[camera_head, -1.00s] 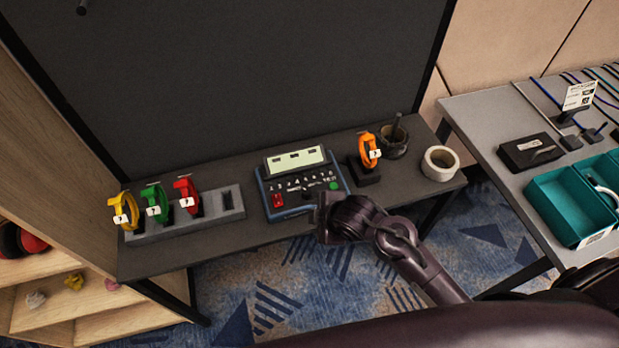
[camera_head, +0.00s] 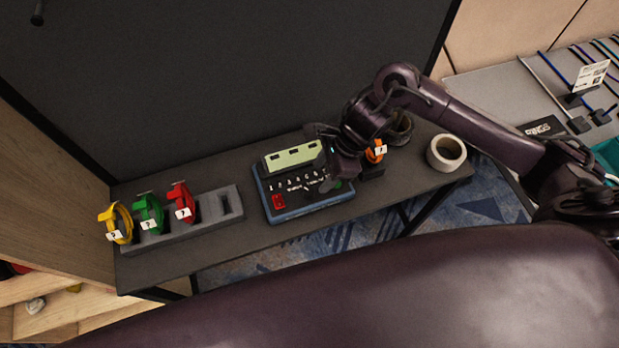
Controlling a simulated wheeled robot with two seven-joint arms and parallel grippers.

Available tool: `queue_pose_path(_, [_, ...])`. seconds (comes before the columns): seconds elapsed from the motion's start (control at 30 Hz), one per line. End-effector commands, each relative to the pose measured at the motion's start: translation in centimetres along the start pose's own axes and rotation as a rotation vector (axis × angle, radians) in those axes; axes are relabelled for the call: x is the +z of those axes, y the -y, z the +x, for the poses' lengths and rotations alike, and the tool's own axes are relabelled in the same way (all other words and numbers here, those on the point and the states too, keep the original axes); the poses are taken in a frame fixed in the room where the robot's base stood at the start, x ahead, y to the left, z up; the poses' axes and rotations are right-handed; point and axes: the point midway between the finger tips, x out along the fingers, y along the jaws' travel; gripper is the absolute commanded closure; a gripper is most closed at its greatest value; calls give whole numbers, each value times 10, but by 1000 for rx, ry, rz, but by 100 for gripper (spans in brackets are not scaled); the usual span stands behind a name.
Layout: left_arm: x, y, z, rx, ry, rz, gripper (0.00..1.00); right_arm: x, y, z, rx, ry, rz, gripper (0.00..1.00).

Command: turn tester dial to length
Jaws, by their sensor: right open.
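The tester (camera_head: 290,214) is a dark box with a blue edge on the narrow dark table, with a pale green display (camera_head: 292,157), a row of white marks and a red part at its lower left. My right gripper (camera_head: 335,178) is above the tester's right side, pointing down and open. It hides the right part of the tester's face. The dial cannot be made out clearly, and I cannot tell whether the gripper touches it. My left gripper is not in view.
A grey holder (camera_head: 235,212) at the left carries yellow (camera_head: 115,223), green (camera_head: 149,213) and red (camera_head: 180,201) tagged coils. An orange coil (camera_head: 376,152) is partly behind my right gripper. A roll of tape (camera_head: 446,153) stands at the table's right end.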

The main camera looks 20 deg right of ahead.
Motion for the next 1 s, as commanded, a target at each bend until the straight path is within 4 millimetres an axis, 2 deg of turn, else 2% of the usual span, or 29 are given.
queue_pose_path(0.4, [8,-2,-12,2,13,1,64,2,-1,62,1,4,7,50])
queue_pose_path(0.57, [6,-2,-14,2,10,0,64,1,0,72,-1,2,5,50])
queue_pose_path(0.8, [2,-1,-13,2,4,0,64,1,0,74,-2,2,4,50])
queue_pose_path(0.83, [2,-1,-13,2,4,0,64,1,0,74,-2,2,4,52])
queue_pose_path(1.0, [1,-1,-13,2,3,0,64,1,0,73,-2,2,4,74])
